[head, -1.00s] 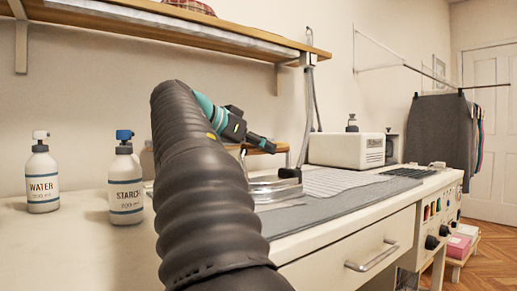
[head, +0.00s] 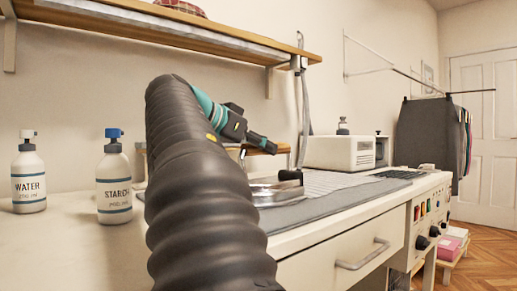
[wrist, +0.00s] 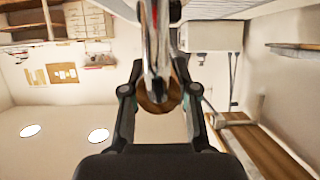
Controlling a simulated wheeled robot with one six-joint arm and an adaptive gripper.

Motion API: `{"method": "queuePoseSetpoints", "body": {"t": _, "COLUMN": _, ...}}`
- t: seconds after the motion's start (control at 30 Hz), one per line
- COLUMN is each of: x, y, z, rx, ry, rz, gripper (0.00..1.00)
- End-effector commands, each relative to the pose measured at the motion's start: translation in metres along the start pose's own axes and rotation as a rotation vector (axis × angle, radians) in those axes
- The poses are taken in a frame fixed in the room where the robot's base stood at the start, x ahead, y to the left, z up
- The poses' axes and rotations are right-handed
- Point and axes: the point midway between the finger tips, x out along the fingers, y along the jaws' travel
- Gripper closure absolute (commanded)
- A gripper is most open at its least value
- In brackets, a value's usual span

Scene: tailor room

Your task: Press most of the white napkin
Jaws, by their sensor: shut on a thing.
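The white napkin (head: 327,181) is a pale striped cloth lying flat on the grey pressing mat (head: 335,200). A chrome iron (head: 268,191) with a black knob stands at the napkin's near left end, partly hidden by my dark ribbed arm. My gripper (wrist: 158,92) is shut on the iron, seen end-on in the wrist view, where a round brown wooden part (wrist: 157,106) shows between the fingers. I cannot tell how much of the iron's sole rests on the cloth.
A water bottle (head: 28,180) and a starch bottle (head: 114,186) stand left of my arm. A white box machine (head: 340,152) stands behind the mat. A wooden shelf (head: 180,30) hangs above. A drawer with a handle (head: 365,258) is at the front.

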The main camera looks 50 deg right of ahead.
Motion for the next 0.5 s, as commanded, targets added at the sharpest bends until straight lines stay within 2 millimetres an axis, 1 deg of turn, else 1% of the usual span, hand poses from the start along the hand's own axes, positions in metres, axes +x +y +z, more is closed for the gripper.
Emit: {"method": "queuePoseSetpoints", "body": {"t": 0.5, "x": 0.0, "y": 0.019, "z": 0.0, "rx": 0.002, "ry": 0.0, "rz": 0.001, "gripper": 1.0}}
